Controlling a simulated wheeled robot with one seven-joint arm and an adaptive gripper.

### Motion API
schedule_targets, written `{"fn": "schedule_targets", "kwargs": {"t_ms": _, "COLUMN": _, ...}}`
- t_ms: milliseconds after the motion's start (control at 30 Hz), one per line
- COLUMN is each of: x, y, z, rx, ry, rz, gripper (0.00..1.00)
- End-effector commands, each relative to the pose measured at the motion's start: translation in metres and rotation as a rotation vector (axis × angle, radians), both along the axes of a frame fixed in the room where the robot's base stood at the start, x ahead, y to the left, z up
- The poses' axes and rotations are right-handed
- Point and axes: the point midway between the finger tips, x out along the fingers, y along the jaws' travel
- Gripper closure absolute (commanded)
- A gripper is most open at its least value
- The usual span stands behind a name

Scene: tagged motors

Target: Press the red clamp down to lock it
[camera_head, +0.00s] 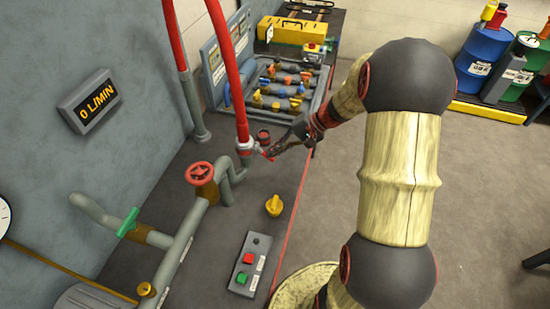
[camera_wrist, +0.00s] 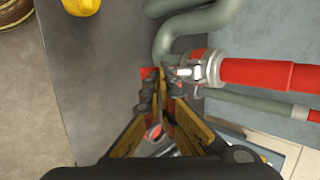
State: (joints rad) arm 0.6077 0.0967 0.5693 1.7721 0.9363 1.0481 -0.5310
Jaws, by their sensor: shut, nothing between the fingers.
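The red clamp lever (camera_wrist: 148,72) shows as a small red patch at my fingertips in the wrist view; the fingers hide much of it. A silver link and grey collar (camera_wrist: 213,68) lie just right of it, around the end of the red hose (camera_wrist: 270,74). In the head view the red hose (camera_head: 233,85) comes down to the grey pipe, and the collar (camera_head: 246,145) is at the joint. My gripper (camera_wrist: 161,76) is shut and empty, its tips over or against the lever; contact cannot be told. It also shows in the head view (camera_head: 272,151), right of the collar.
A red valve wheel (camera_head: 200,173), grey pipes and a yellow knob (camera_head: 274,205) stand nearer on the bench. A button box (camera_head: 250,264) is at the front. A rack of coloured valves (camera_head: 284,84) lies behind. The wall display (camera_head: 89,101) reads 0 L/MIN.

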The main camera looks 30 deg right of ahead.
Motion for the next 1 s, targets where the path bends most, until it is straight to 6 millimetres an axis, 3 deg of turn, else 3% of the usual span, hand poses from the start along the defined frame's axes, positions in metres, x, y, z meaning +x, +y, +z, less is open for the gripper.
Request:
{"fn": "schedule_targets", "kwargs": {"t_ms": 33, "x": 0.000, "y": -0.001, "z": -0.010, "rx": 0.024, "ry": -0.024, "rz": -0.003, "gripper": 1.00}}
{"fn": "schedule_targets", "kwargs": {"t_ms": 200, "x": 0.001, "y": 0.000, "z": -0.015, "rx": 0.105, "ry": -0.104, "rz": -0.001, "gripper": 1.00}}
{"fn": "schedule_targets", "kwargs": {"t_ms": 1000, "x": 0.001, "y": 0.001, "z": 0.008, "rx": 0.101, "ry": -0.100, "rz": 0.002, "gripper": 1.00}}
